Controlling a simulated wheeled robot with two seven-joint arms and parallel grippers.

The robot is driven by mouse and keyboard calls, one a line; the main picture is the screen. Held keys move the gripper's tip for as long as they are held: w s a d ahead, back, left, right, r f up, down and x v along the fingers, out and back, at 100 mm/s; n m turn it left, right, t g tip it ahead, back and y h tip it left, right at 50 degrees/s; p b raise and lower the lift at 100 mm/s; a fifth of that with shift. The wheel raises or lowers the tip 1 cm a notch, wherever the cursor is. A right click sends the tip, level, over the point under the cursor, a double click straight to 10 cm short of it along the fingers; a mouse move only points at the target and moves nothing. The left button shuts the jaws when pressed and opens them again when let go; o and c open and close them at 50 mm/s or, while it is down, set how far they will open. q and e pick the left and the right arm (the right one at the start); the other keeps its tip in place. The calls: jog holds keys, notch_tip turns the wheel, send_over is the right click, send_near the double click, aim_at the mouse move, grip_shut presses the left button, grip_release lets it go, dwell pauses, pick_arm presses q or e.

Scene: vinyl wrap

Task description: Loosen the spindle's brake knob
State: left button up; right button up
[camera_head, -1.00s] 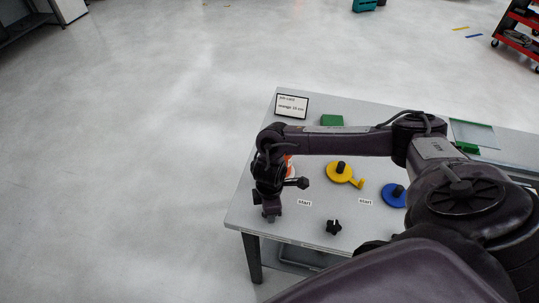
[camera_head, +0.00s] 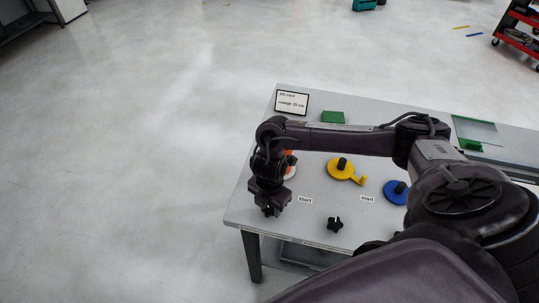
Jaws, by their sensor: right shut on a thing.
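My right gripper (camera_head: 269,207) points down at the front left corner of the table and is shut on a black brake knob, which it mostly hides. Another black star-shaped brake knob (camera_head: 335,224) stands free to its right, near the front edge. Behind my right gripper, an orange roll on its spindle (camera_head: 291,165) is partly covered by my arm. A yellow roll (camera_head: 343,169) with a loose tail sits around a black spindle. A blue roll (camera_head: 396,192) is farther right, partly hidden by my arm. My left gripper is not in view.
The grey table (camera_head: 315,188) carries "start" labels in front of the rolls. A job card (camera_head: 291,104) reading orange stands at the back left, beside a green block (camera_head: 333,117). A green-edged tray (camera_head: 474,132) lies at the right. Open floor lies left.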

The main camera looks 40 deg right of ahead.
aim_at(269, 208)
jog(key=n+b, duration=0.1)
jog(key=n, duration=0.2)
jog(key=shift+w+f+n+b, duration=0.1)
jog(key=shift+n+b, duration=0.25)
jog(key=shift+n, duration=0.05)
jog(key=n+b, duration=0.1)
jog(key=n, duration=0.2)
jog(key=shift+b, duration=0.35)
jog(key=n, duration=0.4)
jog(key=shift+b, duration=0.4)
jog(key=shift+n, duration=1.9)
jog(key=shift+b, duration=0.3)
jog(key=o, duration=1)
jog(key=shift+r+p, duration=1.55)
jog(key=shift+r, duration=2.5)
